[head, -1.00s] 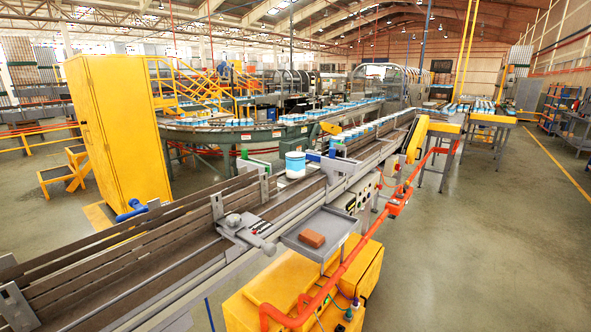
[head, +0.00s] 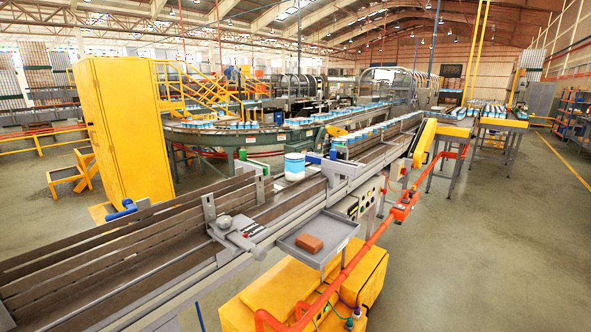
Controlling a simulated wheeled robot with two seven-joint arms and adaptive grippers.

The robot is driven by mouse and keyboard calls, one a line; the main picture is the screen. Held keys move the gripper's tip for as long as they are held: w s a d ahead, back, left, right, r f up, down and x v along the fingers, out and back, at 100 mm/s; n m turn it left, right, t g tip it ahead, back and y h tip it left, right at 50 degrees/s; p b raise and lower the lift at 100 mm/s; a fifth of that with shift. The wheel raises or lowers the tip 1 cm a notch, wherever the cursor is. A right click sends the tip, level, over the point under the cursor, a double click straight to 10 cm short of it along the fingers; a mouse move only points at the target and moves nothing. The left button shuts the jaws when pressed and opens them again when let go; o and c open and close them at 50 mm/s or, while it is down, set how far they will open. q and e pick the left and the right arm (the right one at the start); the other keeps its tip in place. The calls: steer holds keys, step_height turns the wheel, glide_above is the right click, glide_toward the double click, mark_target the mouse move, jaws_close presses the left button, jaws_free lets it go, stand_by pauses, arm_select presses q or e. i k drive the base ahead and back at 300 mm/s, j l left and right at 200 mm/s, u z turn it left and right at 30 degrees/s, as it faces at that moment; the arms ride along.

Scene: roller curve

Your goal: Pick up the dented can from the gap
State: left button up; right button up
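A blue and white can (head: 294,166) stands upright on the conveyor (head: 312,187), apart from the row of similar cans (head: 375,133) further up the line. It is beside a blue part and a grey guide rail. Whether it is dented is too small to tell. Neither of my grippers is in view.
A grey tray (head: 335,230) with a reddish-brown block (head: 309,243) is fixed to the conveyor's near side, above a yellow cabinet (head: 352,284). An orange pipe (head: 350,262) runs along that side. A tall yellow cabinet (head: 125,130) stands at left. Floor at right is clear.

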mark_target(294, 169)
steer(key=i+l+u, duration=0.4)
steer(key=l, duration=1.15)
steer(key=i+l+u, duration=0.35)
steer(key=l, duration=1.25)
steer(key=k+l+u, duration=0.1)
steer(key=l+u, duration=0.3)
steer(key=l, duration=1.2)
